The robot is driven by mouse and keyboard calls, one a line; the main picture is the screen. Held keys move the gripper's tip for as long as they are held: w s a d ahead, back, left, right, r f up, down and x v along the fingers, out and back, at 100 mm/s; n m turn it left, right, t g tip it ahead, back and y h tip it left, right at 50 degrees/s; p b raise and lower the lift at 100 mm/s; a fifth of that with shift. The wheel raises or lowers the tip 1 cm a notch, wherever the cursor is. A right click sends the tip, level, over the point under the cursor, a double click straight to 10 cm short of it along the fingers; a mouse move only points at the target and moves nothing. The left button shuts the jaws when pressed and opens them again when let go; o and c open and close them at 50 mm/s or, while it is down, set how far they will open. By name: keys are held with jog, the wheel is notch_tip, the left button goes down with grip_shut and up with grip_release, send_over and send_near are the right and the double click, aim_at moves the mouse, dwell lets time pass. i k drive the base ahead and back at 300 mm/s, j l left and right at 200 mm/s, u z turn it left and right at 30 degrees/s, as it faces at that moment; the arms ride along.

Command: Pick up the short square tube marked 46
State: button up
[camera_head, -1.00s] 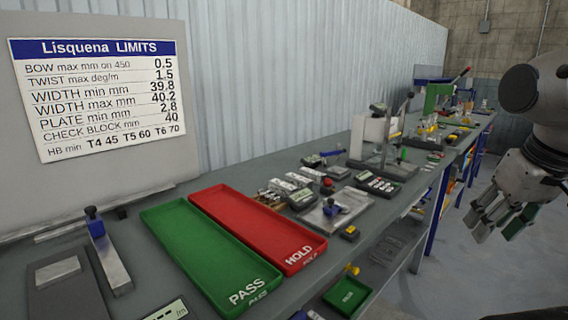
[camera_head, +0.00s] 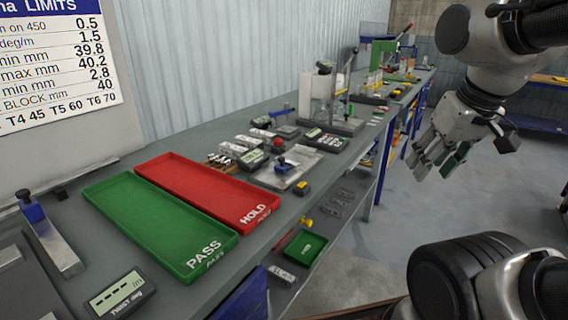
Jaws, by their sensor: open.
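I cannot make out a tube marked 46; no such number is readable. Several short pale pieces lie in a group (camera_head: 228,149) on the bench behind the red tray. Another short pale piece (camera_head: 282,275) lies on the lower shelf beside a small green bin; its marking is too small to read. My gripper (camera_head: 436,162) is open and empty, in the air over the floor to the right of the bench, well apart from all of these pieces.
A green PASS tray (camera_head: 150,228) and a red HOLD tray (camera_head: 205,190) lie on the bench. A digital gauge (camera_head: 117,296) stands near. The small green bin (camera_head: 306,248) sits on the lower shelf. The floor (camera_head: 400,215) right of the bench is clear.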

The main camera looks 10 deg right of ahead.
aim_at(247, 142)
jog(key=k+j+u, duration=0.2)
jog(key=k, duration=0.45)
jog(key=i+l+u, duration=0.1)
jog(key=u, duration=0.35)
jog(key=l+u, duration=0.2)
jog(key=u, duration=0.2)
jog(key=i+l+u, duration=0.1)
jog(key=u, duration=0.35)
jog(key=i+l, duration=0.1)
jog(key=l, duration=0.45)
jog(key=i+l, duration=0.1)
jog(key=l, duration=0.4)
jog(key=i+l, duration=0.1)
jog(key=l, duration=0.45)
jog(key=i+l, duration=0.1)
jog(key=l, duration=0.4)
jog(key=i+l, duration=0.1)
jog(key=l, duration=0.45)
